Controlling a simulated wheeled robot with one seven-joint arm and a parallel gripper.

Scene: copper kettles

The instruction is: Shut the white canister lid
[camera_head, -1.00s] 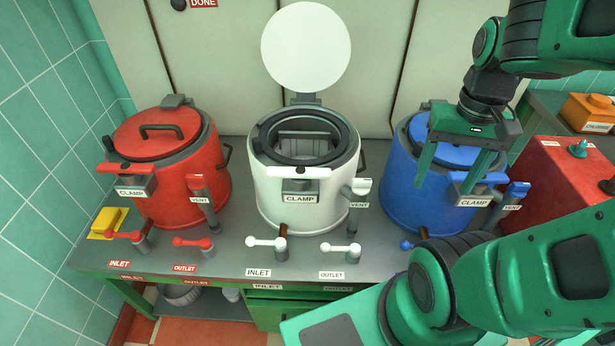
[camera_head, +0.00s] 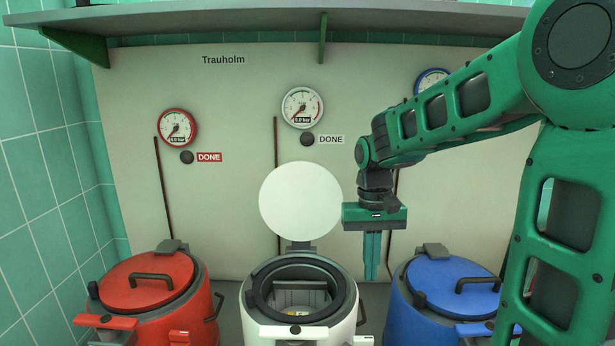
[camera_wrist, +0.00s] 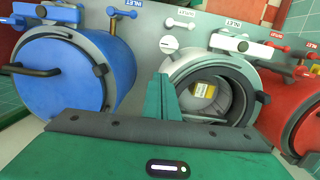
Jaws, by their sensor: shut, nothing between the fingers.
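The white canister (camera_head: 324,332) stands between the red and blue ones. Its round white lid (camera_head: 301,200) stands upright on the hinge at the back, so the dark-ringed mouth is open. In the wrist view the open white canister (camera_wrist: 240,66) shows a yellow-labelled thing (camera_wrist: 203,90) inside; the lid is not seen there. My gripper (camera_head: 371,278) points down, to the right of the lid and apart from it, above the gap between the white and blue canisters. Its fingers are together and empty; they also show in the wrist view (camera_wrist: 163,82).
The red canister (camera_head: 150,290) at left and the blue canister (camera_head: 455,285) at right have their lids down. Gauges hang on the wall panel behind, under a long shelf (camera_head: 250,18). Air around the white lid's left side is clear.

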